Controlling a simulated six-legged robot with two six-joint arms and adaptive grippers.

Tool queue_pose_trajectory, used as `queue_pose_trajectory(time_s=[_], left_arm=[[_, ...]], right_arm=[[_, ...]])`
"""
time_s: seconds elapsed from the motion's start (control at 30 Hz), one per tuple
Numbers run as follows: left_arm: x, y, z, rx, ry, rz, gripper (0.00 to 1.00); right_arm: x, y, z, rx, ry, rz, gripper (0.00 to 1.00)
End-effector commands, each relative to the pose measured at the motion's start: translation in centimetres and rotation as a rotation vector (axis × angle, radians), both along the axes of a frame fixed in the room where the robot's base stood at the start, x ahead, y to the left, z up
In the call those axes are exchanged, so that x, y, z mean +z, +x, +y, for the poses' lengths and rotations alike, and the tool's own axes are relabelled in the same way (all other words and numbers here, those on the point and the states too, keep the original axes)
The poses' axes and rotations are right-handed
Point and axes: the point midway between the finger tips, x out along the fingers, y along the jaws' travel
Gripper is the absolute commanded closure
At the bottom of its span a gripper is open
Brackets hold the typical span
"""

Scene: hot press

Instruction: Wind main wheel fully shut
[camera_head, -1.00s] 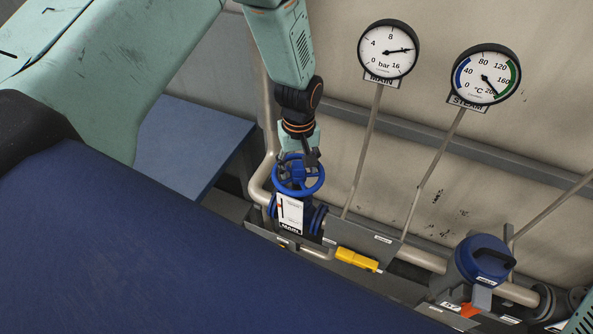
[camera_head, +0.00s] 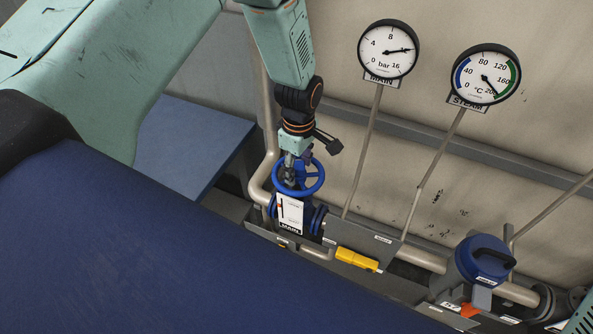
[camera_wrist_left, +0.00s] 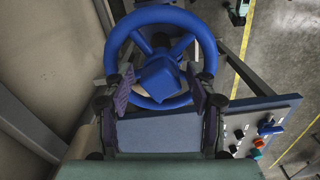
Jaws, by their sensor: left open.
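The blue main wheel (camera_head: 321,178) sits on top of the main valve, above a white plate (camera_head: 290,213) with a red mark and a MAIN label. My left gripper (camera_head: 292,178) is pointed down at the wheel from above. In the left wrist view the open fingers (camera_wrist_left: 160,92) stand apart at the near part of the wheel (camera_wrist_left: 160,14), one on each side of its hub. I cannot tell whether they touch the rim or spokes. My right gripper is not in view.
The MAIN gauge (camera_head: 388,50) and STEAM gauge (camera_head: 485,75) stand on thin stems behind the valve. A yellow handle (camera_head: 357,259) and a blue round valve (camera_head: 484,258) lie to the right along the pipe. A panel with knobs (camera_wrist_left: 255,130) shows in the left wrist view.

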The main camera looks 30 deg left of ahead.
Motion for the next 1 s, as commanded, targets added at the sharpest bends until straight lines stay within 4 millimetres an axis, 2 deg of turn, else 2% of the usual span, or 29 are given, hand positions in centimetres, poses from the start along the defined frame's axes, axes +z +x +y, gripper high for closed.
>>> queue_pose_trajectory(time_s=[0.7,1.0], left_arm=[[0.00,0.00,0.00,0.519,0.000,0.000,0.43],[0.00,0.00,0.00,0.574,0.000,0.000,0.43]], right_arm=[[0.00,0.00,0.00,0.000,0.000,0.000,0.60],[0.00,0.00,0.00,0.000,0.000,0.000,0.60]])
